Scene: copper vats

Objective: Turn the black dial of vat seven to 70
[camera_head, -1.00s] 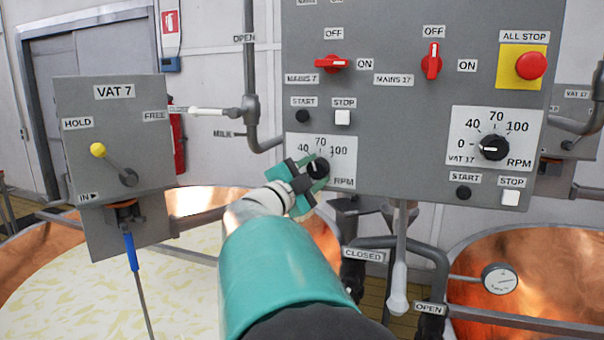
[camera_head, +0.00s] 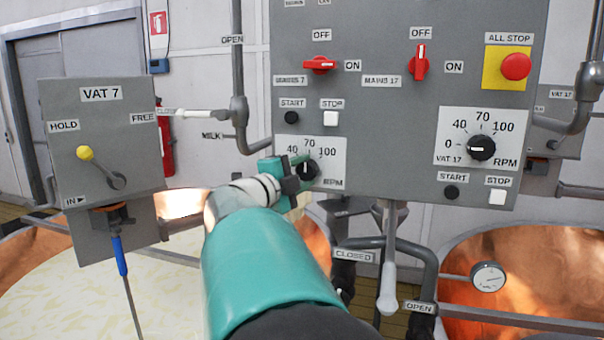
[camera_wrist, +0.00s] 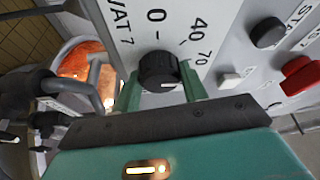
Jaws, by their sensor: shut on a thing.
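The black dial of vat seven (camera_head: 309,171) sits on a white scale plate on the grey panel. Its scale shows 40, 70 and 100 in the head view, and 0, 40 and 70 in the wrist view. My gripper (camera_head: 301,176) comes from the lower left and is shut on the dial, one finger on each side. In the wrist view the dial (camera_wrist: 159,69) stands between the two green fingers (camera_wrist: 160,90). My gripper hides the 0 and the plate's lower left in the head view. The dial's white mark is too small to read surely.
To the right is the similar Vat 17 dial (camera_head: 481,147). Above are a red mains switch (camera_head: 319,65), a black start button (camera_head: 291,117), a white stop button (camera_head: 330,118) and the red all-stop button (camera_head: 515,66). Pipes run below. The Vat 7 lever box (camera_head: 100,140) stands left.

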